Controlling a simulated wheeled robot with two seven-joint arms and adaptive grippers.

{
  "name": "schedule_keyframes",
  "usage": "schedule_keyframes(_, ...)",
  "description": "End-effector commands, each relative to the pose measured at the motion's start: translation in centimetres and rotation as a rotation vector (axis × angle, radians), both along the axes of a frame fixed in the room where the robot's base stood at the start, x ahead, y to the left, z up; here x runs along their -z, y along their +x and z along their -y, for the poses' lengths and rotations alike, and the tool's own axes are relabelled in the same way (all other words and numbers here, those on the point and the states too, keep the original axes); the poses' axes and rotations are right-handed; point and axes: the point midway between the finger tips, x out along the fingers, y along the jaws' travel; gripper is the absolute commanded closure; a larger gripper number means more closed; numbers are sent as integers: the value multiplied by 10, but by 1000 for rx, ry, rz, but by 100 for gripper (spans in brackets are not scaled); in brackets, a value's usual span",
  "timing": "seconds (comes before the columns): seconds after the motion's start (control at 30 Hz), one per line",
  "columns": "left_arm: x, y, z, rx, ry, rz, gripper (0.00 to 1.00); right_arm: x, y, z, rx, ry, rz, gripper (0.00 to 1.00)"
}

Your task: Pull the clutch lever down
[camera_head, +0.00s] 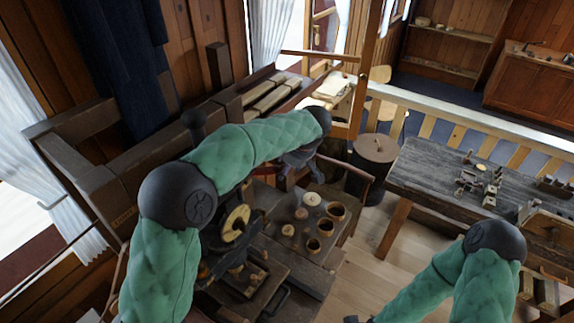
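I cannot make out the clutch lever for certain. A thin reddish-brown curved bar (348,168) shows just right of my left gripper, and I cannot tell whether it is the lever. My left arm arches over the dark lathe-like machine (236,222). My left gripper (292,172) points down at the machine's far side, partly hidden by its own wrist. It is too small and dark to tell whether it is open or touches anything. My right arm is low at the right, and only a dark bit of its gripper (352,319) shows at the bottom edge.
A small table (275,238) holds several round wooden pieces and cups. A barrel-like stool (375,150) stands behind it. A long workbench (430,170) with small metal parts is at the right. Bare floor (365,275) lies between the tables.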

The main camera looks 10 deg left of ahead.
Motion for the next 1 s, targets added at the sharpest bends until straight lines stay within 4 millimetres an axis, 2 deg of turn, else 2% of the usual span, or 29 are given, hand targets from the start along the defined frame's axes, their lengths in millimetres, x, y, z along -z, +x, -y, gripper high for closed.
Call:
schedule_keyframes(0.17,8,2,-3,0,0,0,42,-2,0,0,0,0,0,42)
schedule_keyframes(0.4,9,3,-3,0,-1,0,42,-2,0,0,0,0,0,42)
schedule_keyframes(0.43,9,3,-3,0,-1,0,45,-2,0,0,0,0,0,42)
schedule_keyframes(0.6,9,2,-3,0,-1,0,93,-2,0,0,0,0,0,42)
schedule_keyframes(0.63,9,2,-3,0,-1,-1,100,-2,0,0,0,0,0,42)
schedule_keyframes(0.87,11,2,-2,0,2,-2,100,0,0,0,0,0,0,42)
schedule_keyframes(1.0,16,1,0,1,15,3,100,8,0,0,0,0,0,42)
